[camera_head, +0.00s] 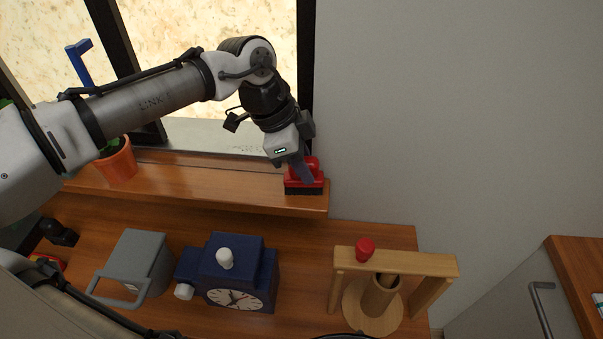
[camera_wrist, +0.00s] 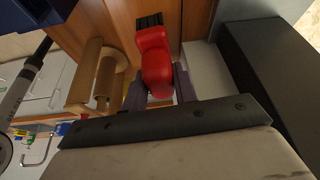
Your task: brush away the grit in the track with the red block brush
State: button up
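The red block brush (camera_head: 305,183) has a red body and black bristles, and sits upright at the right end of the wooden sill (camera_head: 215,187). My gripper (camera_head: 301,168) points down at it from above. In the wrist view the brush's red handle (camera_wrist: 157,68) lies between my two fingers (camera_wrist: 159,88), which press close on both sides. The bristles (camera_wrist: 149,20) face away from the gripper.
A potted plant (camera_head: 116,160) stands on the sill's left part. Below are a grey box with a handle (camera_head: 140,260), a blue clock (camera_head: 232,272) and a wooden stand with a red knob (camera_head: 425,262). The dark window frame (camera_head: 306,60) rises just behind my wrist.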

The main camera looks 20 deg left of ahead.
jog(key=shift+c, duration=1.3)
jog(key=shift+r+p, duration=1.4)
jog(key=shift+r, duration=0.1)
jog(key=shift+r+p, duration=0.4)
jog(key=shift+r, duration=0.6)
jog(key=shift+w+r, duration=0.15)
